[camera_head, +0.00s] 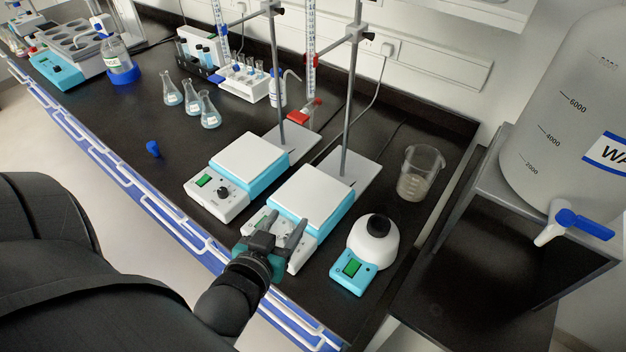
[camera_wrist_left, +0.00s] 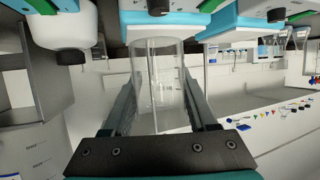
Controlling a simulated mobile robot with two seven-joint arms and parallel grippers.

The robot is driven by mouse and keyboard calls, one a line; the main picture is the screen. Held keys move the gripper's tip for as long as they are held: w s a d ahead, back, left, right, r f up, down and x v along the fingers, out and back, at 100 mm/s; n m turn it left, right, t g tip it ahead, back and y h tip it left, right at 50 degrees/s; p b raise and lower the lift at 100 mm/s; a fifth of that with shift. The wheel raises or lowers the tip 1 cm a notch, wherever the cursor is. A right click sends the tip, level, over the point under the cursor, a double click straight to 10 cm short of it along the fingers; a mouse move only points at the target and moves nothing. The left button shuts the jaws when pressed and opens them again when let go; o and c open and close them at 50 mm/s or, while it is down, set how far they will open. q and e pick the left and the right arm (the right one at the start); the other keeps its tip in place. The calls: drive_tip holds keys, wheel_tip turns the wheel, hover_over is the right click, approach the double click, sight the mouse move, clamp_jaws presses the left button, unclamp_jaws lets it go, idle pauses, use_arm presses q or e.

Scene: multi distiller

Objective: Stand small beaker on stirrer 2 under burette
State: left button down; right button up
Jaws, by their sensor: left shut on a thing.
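My left gripper (camera_head: 276,233) is at the front edge of the right-hand stirrer (camera_head: 313,195), low beside its control face. In the left wrist view its fingers (camera_wrist_left: 160,108) are closed around a clear glass beaker (camera_wrist_left: 167,75), and the picture is upside down. The beaker is hard to make out in the head view. A second stirrer (camera_head: 249,158) stands to the left; I cannot read a number on either. A burette (camera_head: 311,45) hangs from the clamp on the right-hand stand. Another burette (camera_head: 219,22) hangs farther left. The right gripper is not in view.
A larger beaker (camera_head: 421,174) stands at the back right. Stand rods (camera_head: 349,105) rise behind the plates. Flasks (camera_head: 208,110) stand at left. The front-left bench is mostly clear.

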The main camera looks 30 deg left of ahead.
use_arm(q)
drive_tip(key=w+a, duration=0.1)
drive_tip(key=w, duration=0.4)
drive_tip(key=w+a, duration=0.1)
drive_tip(key=w, duration=0.4)
drive_tip(key=w+a, duration=0.2)
drive_tip(key=w, duration=0.4)
drive_tip(key=shift+w, duration=0.15)
drive_tip(key=shift+f+b, duration=0.45)
drive_tip(key=shift+f, duration=1.25)
drive_tip(key=shift+f, duration=0.2)
drive_tip(key=shift+c, duration=1)
unclamp_jaws()
